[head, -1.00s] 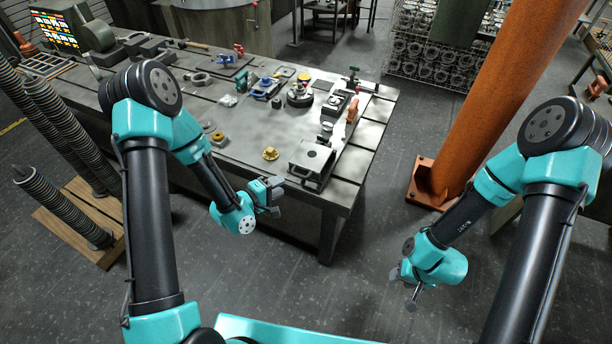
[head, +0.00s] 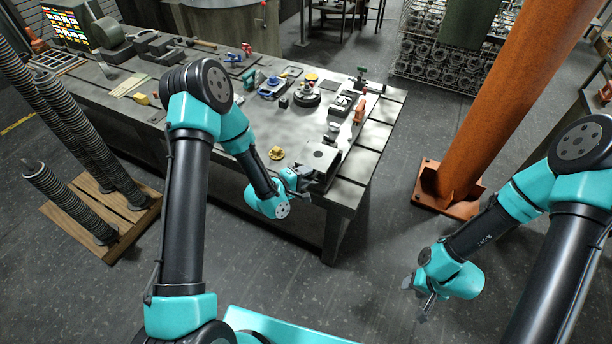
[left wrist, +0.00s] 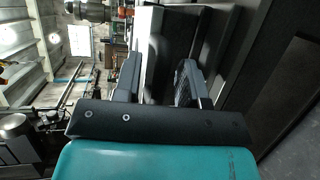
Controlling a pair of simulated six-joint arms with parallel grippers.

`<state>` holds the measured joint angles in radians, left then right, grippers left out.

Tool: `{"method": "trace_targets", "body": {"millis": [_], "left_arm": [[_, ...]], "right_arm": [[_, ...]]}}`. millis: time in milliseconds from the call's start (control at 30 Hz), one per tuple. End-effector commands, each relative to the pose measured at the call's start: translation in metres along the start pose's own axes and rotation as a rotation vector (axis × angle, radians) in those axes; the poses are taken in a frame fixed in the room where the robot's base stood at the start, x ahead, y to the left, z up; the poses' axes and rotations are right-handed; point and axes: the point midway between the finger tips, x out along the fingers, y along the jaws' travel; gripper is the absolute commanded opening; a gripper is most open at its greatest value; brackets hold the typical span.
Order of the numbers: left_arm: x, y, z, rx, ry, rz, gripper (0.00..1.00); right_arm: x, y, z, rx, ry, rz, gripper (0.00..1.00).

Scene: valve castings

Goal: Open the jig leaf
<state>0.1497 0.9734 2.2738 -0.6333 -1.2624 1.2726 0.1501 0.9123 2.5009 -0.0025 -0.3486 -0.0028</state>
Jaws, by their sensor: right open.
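The drill jig (head: 318,158), a grey block with a flat top leaf and a dark round hole, sits near the table's front right corner. The leaf lies flat and looks closed. My left gripper (head: 303,182) is at the jig's front edge. In the left wrist view the fingers (left wrist: 158,80) are spread apart, with the jig's pale edge (left wrist: 150,45) and dark side ahead and between the tips. I cannot tell whether they touch it. My right gripper (head: 420,298) is open and empty, low over the floor, away from the table.
A brass part (head: 276,153) lies left of the jig. An orange-handled clamp (head: 359,110) and a round dark fixture (head: 306,94) stand behind it. An orange column (head: 500,100) rises right of the table (head: 375,135). The floor between is free.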

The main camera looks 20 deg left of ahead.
Motion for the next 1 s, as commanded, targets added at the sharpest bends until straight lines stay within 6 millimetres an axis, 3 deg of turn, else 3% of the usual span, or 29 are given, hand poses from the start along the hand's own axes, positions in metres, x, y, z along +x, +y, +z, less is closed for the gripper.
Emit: {"method": "trace_targets", "body": {"millis": [367, 1000], "left_arm": [[-0.0003, -0.0005, 0.0, 0.0, 0.0, -0.001, 0.01], [0.001, 0.0027, 0.0028, -0.009, -0.006, -0.027, 0.0]], "right_arm": [[0.0, 0.0, 0.0, 0.0, 0.0, 0.0, 0.43], [0.0, 0.0, 0.0, 0.0, 0.0, 0.0, 0.43]]}}
